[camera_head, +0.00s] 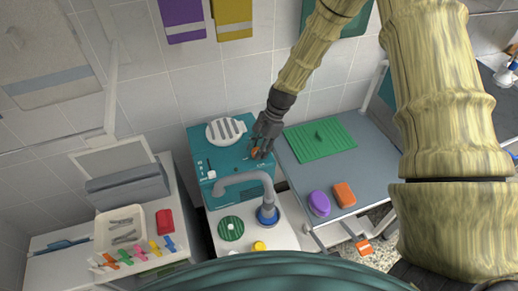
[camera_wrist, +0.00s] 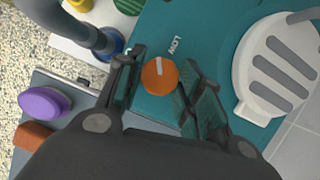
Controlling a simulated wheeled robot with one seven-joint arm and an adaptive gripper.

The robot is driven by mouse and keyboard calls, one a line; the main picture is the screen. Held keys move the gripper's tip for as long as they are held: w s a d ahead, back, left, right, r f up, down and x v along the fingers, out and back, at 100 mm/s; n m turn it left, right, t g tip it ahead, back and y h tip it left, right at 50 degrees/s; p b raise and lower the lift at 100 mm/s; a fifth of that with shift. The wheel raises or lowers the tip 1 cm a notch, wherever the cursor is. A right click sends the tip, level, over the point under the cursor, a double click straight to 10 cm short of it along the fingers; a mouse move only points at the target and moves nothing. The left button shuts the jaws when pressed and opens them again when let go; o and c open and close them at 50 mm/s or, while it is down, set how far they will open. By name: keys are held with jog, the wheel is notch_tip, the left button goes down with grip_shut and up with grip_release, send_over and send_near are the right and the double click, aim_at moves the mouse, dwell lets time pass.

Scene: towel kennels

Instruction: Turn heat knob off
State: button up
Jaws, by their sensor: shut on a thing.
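The orange heat knob (camera_wrist: 160,77) sits on the teal panel of the unit (camera_head: 232,160), with a white pointer line on its face. The word LOW is printed on the panel beside it in the wrist view. My gripper (camera_wrist: 163,62) has its two dark fingers on either side of the knob and is shut on it. In the head view my gripper (camera_head: 264,143) comes down over the panel's right part and partly covers the knob (camera_head: 256,152). Other markings around the knob are hidden or too small to read.
A white slotted round piece (camera_head: 225,130) is at the back of the panel. A grey curved pipe (camera_head: 243,180) with a blue base stands in front. To the right a grey table holds a green mat (camera_head: 320,140), a purple item (camera_head: 319,203) and an orange block (camera_head: 344,194).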

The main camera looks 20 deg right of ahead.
jog(key=n+g, duration=0.1)
jog(key=n, duration=0.2)
jog(key=n+g+h+b, duration=0.1)
jog(key=n, duration=0.2)
jog(key=shift+w+a, duration=0.1)
jog(key=shift+w, duration=0.1)
jog(key=n+h, duration=0.1)
jog(key=n, duration=0.1)
jog(key=n+g+b, duration=0.1)
jog(key=n, duration=0.2)
jog(key=shift+a+h, duration=0.1)
jog(key=shift+h, duration=0.3)
jog(key=o, duration=1)
jog(key=shift+v, duration=3.75)
jog(key=shift+f, duration=0.1)
